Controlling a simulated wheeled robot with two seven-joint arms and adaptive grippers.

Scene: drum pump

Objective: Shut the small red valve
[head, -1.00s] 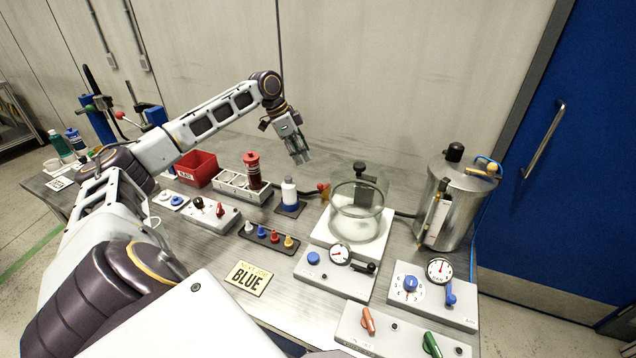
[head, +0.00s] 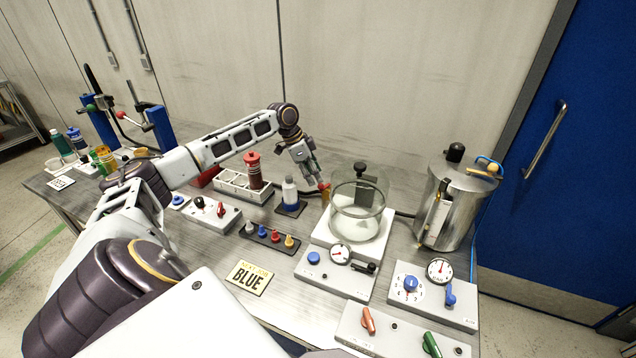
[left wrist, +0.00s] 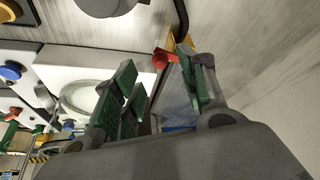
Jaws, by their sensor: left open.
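The small red valve (head: 323,186) sits on a brassy fitting on the table, just left of the glass chamber (head: 356,212). In the left wrist view its red handle (left wrist: 162,58) shows beside a yellow part (left wrist: 182,43), ahead of the fingertips. My left gripper (head: 315,178) is open and points down over the valve, its fingertips very close to it in the head view. The green-padded fingers (left wrist: 165,82) stand apart with nothing between them, and the handle lies near the opening. Whether a finger touches it I cannot tell. My right gripper is not in view.
A metal drum (head: 440,208) stands to the right. Panels with knobs fill the front. The wall is close behind.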

